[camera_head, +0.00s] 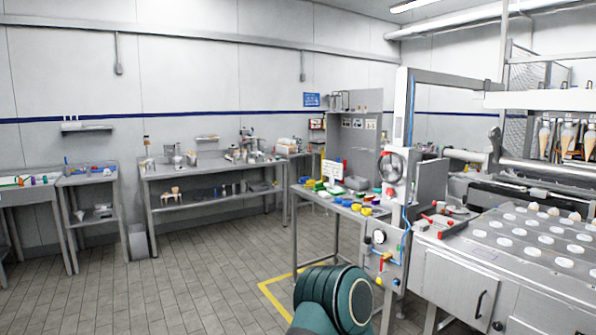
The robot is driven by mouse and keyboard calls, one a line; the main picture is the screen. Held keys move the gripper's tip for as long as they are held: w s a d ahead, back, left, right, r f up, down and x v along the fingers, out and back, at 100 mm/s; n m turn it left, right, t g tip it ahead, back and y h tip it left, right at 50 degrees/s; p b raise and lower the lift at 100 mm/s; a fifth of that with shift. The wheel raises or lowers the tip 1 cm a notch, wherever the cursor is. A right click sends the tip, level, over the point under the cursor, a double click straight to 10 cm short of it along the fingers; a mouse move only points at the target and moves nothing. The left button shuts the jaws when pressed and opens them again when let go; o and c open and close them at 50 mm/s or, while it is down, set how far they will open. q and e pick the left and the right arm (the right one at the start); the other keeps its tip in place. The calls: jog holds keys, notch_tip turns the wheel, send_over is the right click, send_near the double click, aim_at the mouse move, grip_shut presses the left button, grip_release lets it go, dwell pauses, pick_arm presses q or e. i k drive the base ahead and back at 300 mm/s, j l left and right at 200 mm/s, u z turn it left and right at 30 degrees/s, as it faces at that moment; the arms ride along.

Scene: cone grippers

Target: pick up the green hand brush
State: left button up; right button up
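I cannot make out a green hand brush for certain. Small green items (335,190) lie among yellow, red and blue ones on a metal table (350,213) in the middle distance. Another small green item (22,181) lies on the table at the far left. Both are too small to tell their shape. A rounded teal part of my own arm shows at the bottom centre. Neither of my grippers is in view.
A long steel bench (212,172) with tools stands along the back wall. A machine (470,282) with rows of white discs fills the right side. A grey bin (139,242) stands between the left tables. The tiled floor (190,290) at left and centre is clear.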

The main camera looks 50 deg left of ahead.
aim_at(319, 187)
jog(key=u, duration=1.3)
